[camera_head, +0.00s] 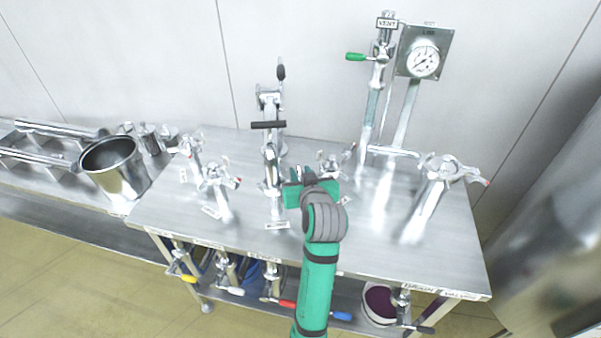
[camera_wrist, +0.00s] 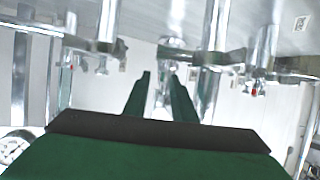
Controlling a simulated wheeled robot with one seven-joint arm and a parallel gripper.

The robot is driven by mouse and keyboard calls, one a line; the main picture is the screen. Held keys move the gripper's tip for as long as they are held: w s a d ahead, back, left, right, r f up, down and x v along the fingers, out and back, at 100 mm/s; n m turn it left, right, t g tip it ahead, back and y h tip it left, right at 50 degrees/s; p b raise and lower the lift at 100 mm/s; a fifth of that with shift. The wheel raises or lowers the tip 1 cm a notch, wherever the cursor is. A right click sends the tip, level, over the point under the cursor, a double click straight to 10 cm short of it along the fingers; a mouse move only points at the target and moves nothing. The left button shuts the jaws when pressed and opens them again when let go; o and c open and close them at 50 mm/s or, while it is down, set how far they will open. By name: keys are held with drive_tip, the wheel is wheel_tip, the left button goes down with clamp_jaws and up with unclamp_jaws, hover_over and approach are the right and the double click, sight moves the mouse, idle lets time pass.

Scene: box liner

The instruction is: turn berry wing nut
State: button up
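Several bright metal fittings with winged clamps stand on the steel table (camera_head: 160,215). Their labels are too small to read, so I cannot tell which bears the berry wing nut. One clamp fitting (camera_head: 330,163) is just behind my green gripper (camera_head: 297,176), partly hidden by it. Others are at the left (camera_head: 190,148), front left (camera_head: 219,180) and right (camera_head: 440,170). In the wrist view, my gripper's two dark green fingers (camera_wrist: 160,90) are apart, with a shiny metal fitting (camera_wrist: 167,70) showing between and beyond them. Contact cannot be made out.
A tall valve pipe with a green handle (camera_head: 355,57) and a round gauge (camera_head: 424,62) rise at the back right. A black-handled valve column (camera_head: 270,125) stands left of my gripper. A metal pot (camera_head: 115,168) is on the left bench. Coloured-handled valves hang below the table's front.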

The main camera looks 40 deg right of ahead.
drive_tip(key=v, duration=1)
drive_tip(key=shift+d, duration=0.1)
drive_tip(key=shift+n+t+y, duration=0.3)
drive_tip(key=shift+n, duration=0.2)
drive_tip(key=a+f, duration=0.2)
drive_tip(key=f, duration=0.1)
drive_tip(key=a+f, duration=0.3)
drive_tip(key=f, duration=0.1)
drive_tip(key=s+a+f, duration=0.1)
drive_tip(key=a+f, duration=0.2)
drive_tip(key=f, duration=0.1)
drive_tip(key=shift+f, duration=0.15)
drive_tip(key=s+a+f+n+t+y, duration=0.1)
drive_tip(key=s+a+f, duration=0.4)
drive_tip(key=s+a, duration=0.3)
drive_tip(key=s+a+f+n+t+y, duration=0.1)
drive_tip(key=s+a+f+n+y, duration=0.1)
drive_tip(key=s+a+f, duration=0.55)
drive_tip(key=s+a+r+n+y, duration=0.1)
drive_tip(key=s+a+r, duration=0.3)
drive_tip(key=s+a, duration=0.5)
drive_tip(key=s+y, duration=0.1)
drive_tip(key=s, duration=0.2)
drive_tip(key=shift+a+t, duration=0.3)
drive_tip(key=shift+a, duration=0.1)
drive_tip(key=shift+d, duration=0.15)
